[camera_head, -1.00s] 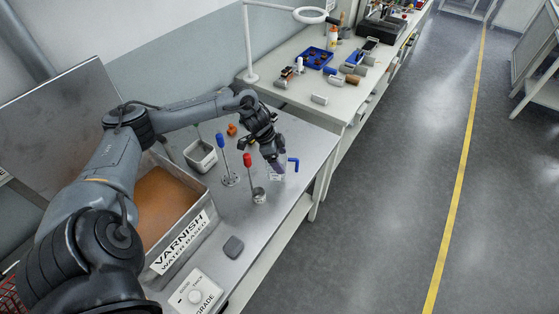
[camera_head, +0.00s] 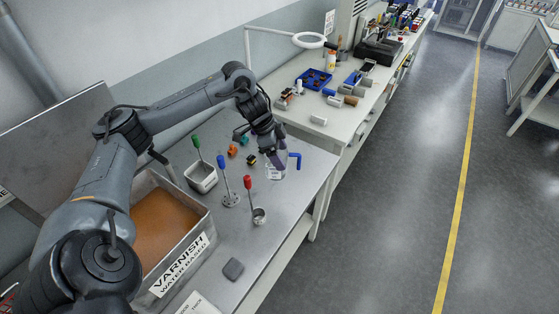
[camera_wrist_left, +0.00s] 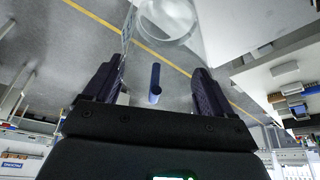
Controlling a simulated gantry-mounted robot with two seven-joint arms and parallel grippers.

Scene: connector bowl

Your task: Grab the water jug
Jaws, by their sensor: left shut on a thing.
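The water jug (camera_head: 278,174) is clear with a blue handle (camera_head: 296,159) and stands on the metal bench near its right edge. My left gripper (camera_head: 276,160) reaches down to it from above and is shut on it. My right gripper is not in view.
A varnish tray (camera_head: 205,240) stands at the front left. Tools with green (camera_head: 196,141), blue (camera_head: 221,161) and red (camera_head: 247,181) handles stand left of the jug. A grey block (camera_head: 233,268) lies near the bench's front. A second bench (camera_head: 320,105) stands behind.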

